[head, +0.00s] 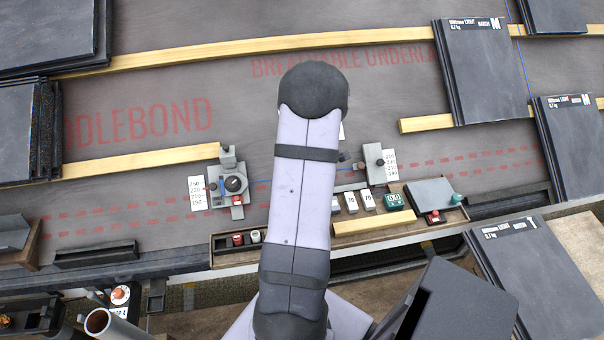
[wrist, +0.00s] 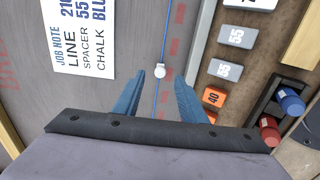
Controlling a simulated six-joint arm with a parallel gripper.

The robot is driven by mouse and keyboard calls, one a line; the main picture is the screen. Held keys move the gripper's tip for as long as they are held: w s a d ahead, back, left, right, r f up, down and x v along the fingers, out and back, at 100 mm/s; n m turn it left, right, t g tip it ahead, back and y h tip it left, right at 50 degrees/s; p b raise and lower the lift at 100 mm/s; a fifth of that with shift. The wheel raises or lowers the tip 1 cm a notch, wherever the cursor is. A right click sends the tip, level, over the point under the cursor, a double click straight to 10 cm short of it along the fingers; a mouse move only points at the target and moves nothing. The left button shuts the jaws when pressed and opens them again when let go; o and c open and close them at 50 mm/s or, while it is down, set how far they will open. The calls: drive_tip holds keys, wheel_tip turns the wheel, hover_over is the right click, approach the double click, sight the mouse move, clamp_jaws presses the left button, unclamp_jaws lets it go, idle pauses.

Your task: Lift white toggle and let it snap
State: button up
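The white toggle (wrist: 162,72) is a small pale knob on a thin blue line (wrist: 167,35) in the wrist view. The line runs above the grey underlay. My gripper (wrist: 159,77) shows two blue fingers, open and apart, with the toggle between or just beyond their tips. Nothing is clasped, and I cannot tell the height of the tips against the line. In the head view my arm hides the toggle and gripper. There the line stretches between a left clamp with a dial (head: 235,184) and a right clamp (head: 375,163).
A job note (wrist: 80,38) lies left of the line. Numbered spacers, including an orange 40 (wrist: 214,97), and a red bottle (wrist: 270,130) and blue bottle (wrist: 290,101) sit to the right. Wooden battens (head: 150,162) and slate stacks (head: 484,70) flank the work area.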

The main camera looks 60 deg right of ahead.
drive_tip(key=shift+p+v, duration=1.55)
drive_tip(key=shift+v, duration=1.4)
drive_tip(key=w+a+r+m+g+y, duration=0.1)
drive_tip(key=w+a+r+m, duration=0.2)
drive_tip(key=a, duration=0.7)
drive_tip(key=w+a+r+m+g+y, duration=0.15)
drive_tip(key=w+a, duration=0.25)
drive_tip(key=a, duration=0.6)
drive_tip(key=s+a+r+m+g+y, duration=0.15)
drive_tip(key=s+a, duration=0.25)
drive_tip(key=a, duration=0.6)
drive_tip(key=s+a+r+m+g+y, duration=0.1)
drive_tip(key=s+a+r+m, duration=0.25)
drive_tip(key=a, duration=0.55)
wheel_tip(320, 180, up, 14)
drive_tip(key=p, duration=1.5)
drive_tip(key=shift+s, duration=0.25)
drive_tip(key=shift+d+r+n, duration=0.1)
drive_tip(key=shift+n, duration=0.15)
